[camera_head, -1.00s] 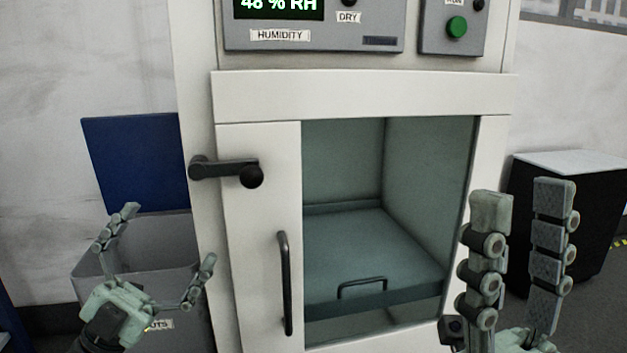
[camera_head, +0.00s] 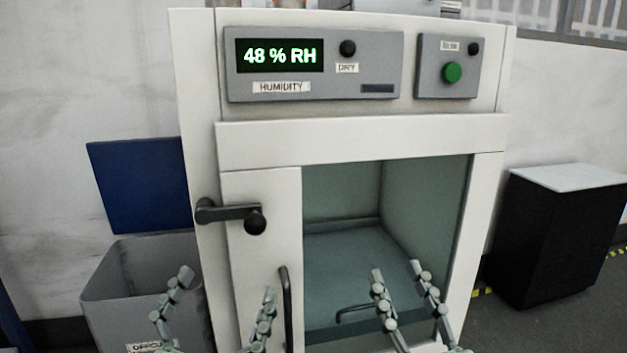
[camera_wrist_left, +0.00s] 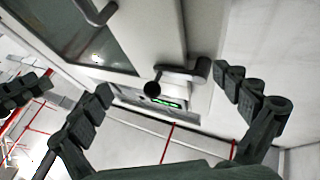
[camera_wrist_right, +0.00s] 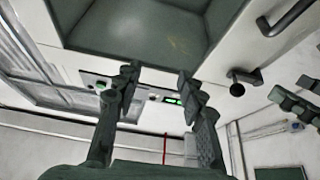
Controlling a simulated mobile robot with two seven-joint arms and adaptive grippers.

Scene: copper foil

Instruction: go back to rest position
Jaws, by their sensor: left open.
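My left gripper (camera_head: 228,281) is open and empty, in front of the lower left part of the white humidity cabinet (camera_head: 360,140). Its spread fingers also frame the left wrist view (camera_wrist_left: 162,82). My right gripper (camera_head: 397,271) is in front of the cabinet's window area, its fingers apart with nothing between them; the right wrist view (camera_wrist_right: 157,74) shows the same gap. The palms of both are cut off or low at the bottom edge of the head view.
The cabinet has a black latch lever (camera_head: 230,213), a vertical handle (camera_head: 287,300) and a display (camera_head: 280,55) reading 48 % RH. A black cabinet (camera_head: 550,240) with a pale top stands right.

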